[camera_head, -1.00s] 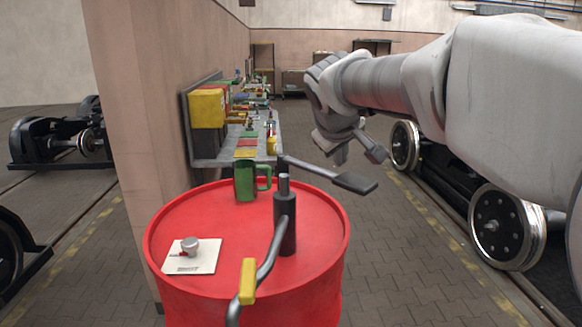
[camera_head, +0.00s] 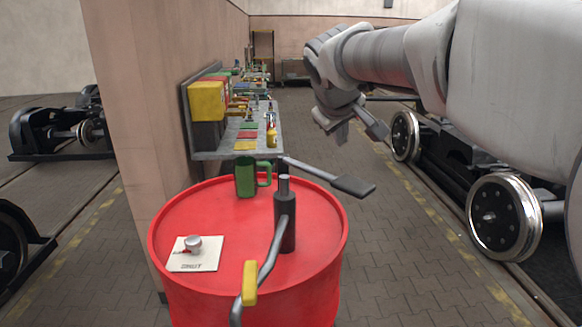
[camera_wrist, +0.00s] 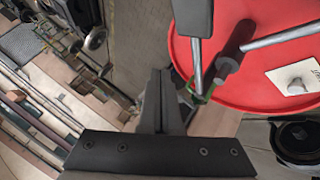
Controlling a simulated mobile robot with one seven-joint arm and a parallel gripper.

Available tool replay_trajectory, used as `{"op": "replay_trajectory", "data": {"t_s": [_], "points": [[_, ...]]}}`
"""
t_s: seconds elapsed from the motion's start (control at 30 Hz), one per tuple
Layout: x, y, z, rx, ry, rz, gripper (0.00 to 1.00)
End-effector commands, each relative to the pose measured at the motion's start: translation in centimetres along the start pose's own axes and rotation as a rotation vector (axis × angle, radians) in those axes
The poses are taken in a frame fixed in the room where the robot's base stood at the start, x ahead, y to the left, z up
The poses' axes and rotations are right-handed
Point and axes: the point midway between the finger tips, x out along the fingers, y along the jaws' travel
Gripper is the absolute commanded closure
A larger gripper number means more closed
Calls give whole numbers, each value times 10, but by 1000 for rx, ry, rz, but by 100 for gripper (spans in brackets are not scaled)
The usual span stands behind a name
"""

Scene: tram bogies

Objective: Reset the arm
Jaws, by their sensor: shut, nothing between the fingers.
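My gripper (camera_head: 376,130) hangs at the end of my raised grey arm in the head view, right of and above the red drum. It is apart from everything there. In the wrist view its dark fingers (camera_wrist: 157,78) are together in the middle, with nothing between them. The red drum (camera_head: 235,276) stands in front of me. On its top are a green mug (camera_head: 245,178), a dark upright post with a crank (camera_head: 285,228) that has a yellow grip (camera_head: 250,282), and a white card (camera_head: 208,262) with a small silver knob (camera_head: 193,242).
A workbench (camera_head: 222,148) with yellow and red bins and tools runs along the wall behind the drum. A pinkish pillar (camera_head: 135,120) stands left of the drum. A bogie with steel wheels (camera_head: 503,217) is at the right. The paved aisle (camera_head: 400,270) between is clear.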

Motion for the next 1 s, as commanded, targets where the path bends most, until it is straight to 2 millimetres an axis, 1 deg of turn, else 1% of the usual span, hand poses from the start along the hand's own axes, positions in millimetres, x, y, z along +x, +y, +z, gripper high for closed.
{"op": "replay_trajectory", "data": {"t_s": [0.47, 0.53, 0.6, 0.67, 0.77, 0.8, 0.87, 0.9, 0.97, 1.0], "points": [[1, -1, 1, 0, 0, 0, 100], [0, -1, 3, 4, -2, -2, 100], [-4, -2, 10, 17, -6, -10, 100], [-10, -5, 22, 41, -14, -24, 100], [-25, -15, 56, 103, -38, -60, 100], [-32, -21, 71, 133, -48, -78, 100], [-42, -32, 96, 181, -65, -107, 100], [-48, -40, 113, 213, -77, -126, 100], [-56, -53, 138, 261, -95, -153, 100], [-61, -62, 154, 292, -107, -172, 100]]}}
